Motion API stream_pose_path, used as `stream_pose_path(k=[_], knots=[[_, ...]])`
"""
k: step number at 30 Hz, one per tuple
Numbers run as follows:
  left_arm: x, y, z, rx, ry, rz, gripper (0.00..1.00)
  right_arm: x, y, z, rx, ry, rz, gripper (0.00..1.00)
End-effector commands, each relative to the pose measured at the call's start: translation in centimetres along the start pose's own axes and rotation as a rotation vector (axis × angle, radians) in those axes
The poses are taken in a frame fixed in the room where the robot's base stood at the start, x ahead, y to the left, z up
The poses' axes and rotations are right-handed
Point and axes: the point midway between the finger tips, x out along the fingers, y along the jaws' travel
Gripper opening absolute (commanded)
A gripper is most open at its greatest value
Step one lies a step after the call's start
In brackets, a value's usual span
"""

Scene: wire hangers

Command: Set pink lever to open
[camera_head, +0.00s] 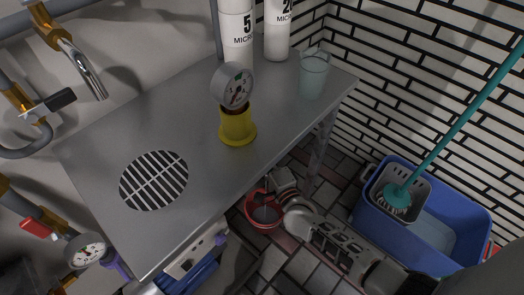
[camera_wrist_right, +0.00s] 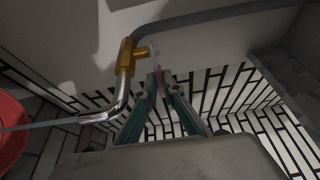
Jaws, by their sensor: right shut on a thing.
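In the right wrist view, the teal-sided fingers of my right gripper (camera_wrist_right: 159,82) are shut on a thin pink piece, which looks like the pink lever (camera_wrist_right: 161,78). Only a small part of it shows between the fingertips. It lies just right of a brass valve body (camera_wrist_right: 128,55) on a bent chrome pipe (camera_wrist_right: 119,100). How far the lever is turned cannot be told. In the head view my right arm reaches in low, beside and below the steel table's front edge; its fingertips cannot be made out there. My left gripper is not in view.
The steel table (camera_head: 95,160) carries a gauge on a yellow base (camera_head: 237,126), a glass (camera_head: 313,76) and white canisters (camera_head: 237,35). A red bowl (camera_head: 262,218) is below. A blue bucket (camera_head: 375,231) with a mop stands right. Pipes with a red lever (camera_head: 38,228) are left.

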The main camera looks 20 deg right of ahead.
Motion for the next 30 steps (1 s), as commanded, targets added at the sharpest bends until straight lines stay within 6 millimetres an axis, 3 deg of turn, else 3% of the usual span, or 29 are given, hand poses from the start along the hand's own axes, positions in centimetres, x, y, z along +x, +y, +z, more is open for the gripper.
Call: stream_pose_path(k=[2,3,5,17,30], knots=[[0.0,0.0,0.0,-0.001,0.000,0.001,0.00,0.1,-0.2,-0.1,0.001,0.001,-0.004,0.00],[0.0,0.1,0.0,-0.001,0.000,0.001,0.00,0.1,-0.2,-0.1,0.001,0.001,-0.004,0.13],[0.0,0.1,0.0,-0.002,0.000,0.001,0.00,0.1,-0.2,-0.1,0.000,0.000,-0.003,0.25],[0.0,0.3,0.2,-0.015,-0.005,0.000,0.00,-0.3,0.0,0.0,0.000,-0.001,0.000,0.25],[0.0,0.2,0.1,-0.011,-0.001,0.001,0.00,-6.1,0.1,-0.1,0.000,-0.001,0.001,0.25]])
